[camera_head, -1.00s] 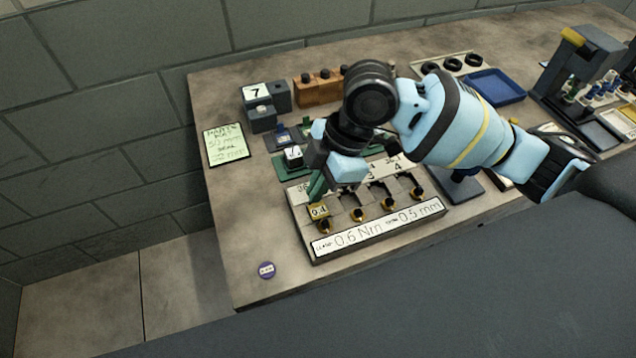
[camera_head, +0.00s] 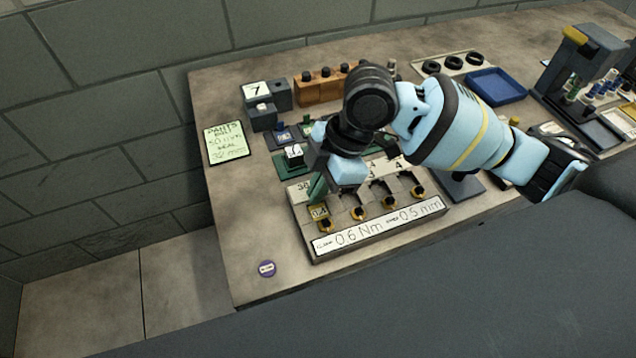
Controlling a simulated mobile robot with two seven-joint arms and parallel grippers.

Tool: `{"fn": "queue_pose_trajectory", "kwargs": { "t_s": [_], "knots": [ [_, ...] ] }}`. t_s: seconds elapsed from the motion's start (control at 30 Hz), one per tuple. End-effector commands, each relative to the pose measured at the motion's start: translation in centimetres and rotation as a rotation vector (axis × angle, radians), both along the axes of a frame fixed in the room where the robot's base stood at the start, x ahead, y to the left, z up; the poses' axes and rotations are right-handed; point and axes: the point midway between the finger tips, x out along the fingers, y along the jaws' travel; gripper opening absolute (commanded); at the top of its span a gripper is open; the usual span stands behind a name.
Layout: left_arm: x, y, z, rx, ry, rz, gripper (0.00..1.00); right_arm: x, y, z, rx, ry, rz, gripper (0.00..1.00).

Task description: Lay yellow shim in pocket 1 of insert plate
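The insert plate (camera_head: 330,247) is a pale block on the bench with a row of pockets, dark-and-gold knobs along them and a front label reading 0.6 Nm and 0.5 mm. The small yellow shim (camera_head: 319,212), marked with a number, is at the leftmost pocket, just behind that pocket's knob. I cannot tell whether it lies fully flat. My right gripper (camera_head: 318,188) reaches down over the plate's left end, its tip close above the shim. Its wrist and light-blue parts hide the fingers' grip and part of the back row. My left gripper is out of view.
Behind the plate are small green stands (camera_head: 291,160), a grey block marked 7 (camera_head: 257,91) and a wooden block (camera_head: 318,88). A green note (camera_head: 227,143) lies left. A blue tray (camera_head: 497,86) stands back right.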

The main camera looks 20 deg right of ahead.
Motion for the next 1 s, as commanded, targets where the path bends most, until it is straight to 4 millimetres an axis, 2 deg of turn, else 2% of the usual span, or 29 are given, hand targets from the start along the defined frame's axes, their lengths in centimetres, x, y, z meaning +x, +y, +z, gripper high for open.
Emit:
{"fn": "queue_pose_trajectory", "kwargs": {
  "t_s": [0.73, 0.93, 1.0],
  "knots": [
    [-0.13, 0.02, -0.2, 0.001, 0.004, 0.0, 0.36, 0.0, 0.01, -0.88, 0.0, -0.001, 0.0, 0.0],
    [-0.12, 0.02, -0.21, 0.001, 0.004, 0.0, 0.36, 0.0, 0.01, -0.88, 0.0, -0.001, 0.0, 0.27],
    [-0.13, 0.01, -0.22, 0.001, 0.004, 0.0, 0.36, 0.01, 0.01, -0.88, 0.0, -0.001, 0.0, 0.29]
  ]
}}
